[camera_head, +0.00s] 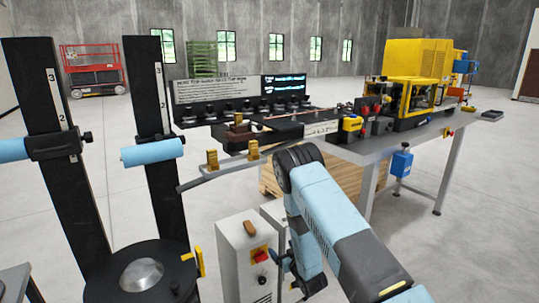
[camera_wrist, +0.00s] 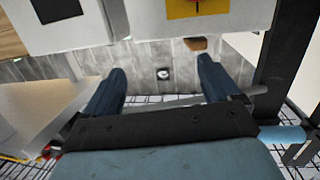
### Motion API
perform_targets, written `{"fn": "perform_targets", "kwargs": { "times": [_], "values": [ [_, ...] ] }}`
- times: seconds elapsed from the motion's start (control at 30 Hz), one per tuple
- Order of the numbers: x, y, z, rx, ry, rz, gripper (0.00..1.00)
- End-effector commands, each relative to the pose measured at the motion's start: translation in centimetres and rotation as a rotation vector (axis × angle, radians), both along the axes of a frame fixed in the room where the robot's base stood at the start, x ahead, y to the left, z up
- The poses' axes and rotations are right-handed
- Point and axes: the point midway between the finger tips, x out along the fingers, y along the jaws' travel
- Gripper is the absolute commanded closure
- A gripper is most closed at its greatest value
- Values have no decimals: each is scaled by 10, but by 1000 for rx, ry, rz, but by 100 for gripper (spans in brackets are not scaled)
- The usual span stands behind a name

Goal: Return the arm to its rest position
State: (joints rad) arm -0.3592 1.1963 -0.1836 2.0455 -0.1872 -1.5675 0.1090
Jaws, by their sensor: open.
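My arm reaches in from the lower right of the head view, bends at a dark joint, and folds back down. My gripper (camera_head: 283,262) hangs low, close to the right side of a white control cabinet (camera_head: 232,255), and is partly hidden by my own arm. In the wrist view my gripper (camera_wrist: 162,78) shows two dark blue fingers set wide apart. It is open, with nothing held between them. A thin copper-coloured tube (camera_head: 295,113) lies along the machine on the bench, well away from my gripper.
The cabinet carries a yellow plate with a red button (camera_head: 261,256) and a brown piece on top. Two black posts with pale blue rollers (camera_head: 152,152) stand at left. A grey bench (camera_head: 385,150) bears a yellow machine (camera_head: 417,62). Open floor lies at right.

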Motion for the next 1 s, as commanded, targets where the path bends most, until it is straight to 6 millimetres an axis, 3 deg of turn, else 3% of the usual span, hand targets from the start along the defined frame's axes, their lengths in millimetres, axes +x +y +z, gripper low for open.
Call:
{"fn": "perform_targets", "kwargs": {
  "times": [0.03,0.2,0.43,0.73,1.0],
  "values": [
    [9,-2,18,-6,6,-17,11],
    [28,-13,64,-33,55,-72,11],
    [43,-31,126,-64,125,-139,11],
    [40,-57,206,-92,222,-217,11],
    [19,-83,275,-109,313,-278,11]
  ]
}}
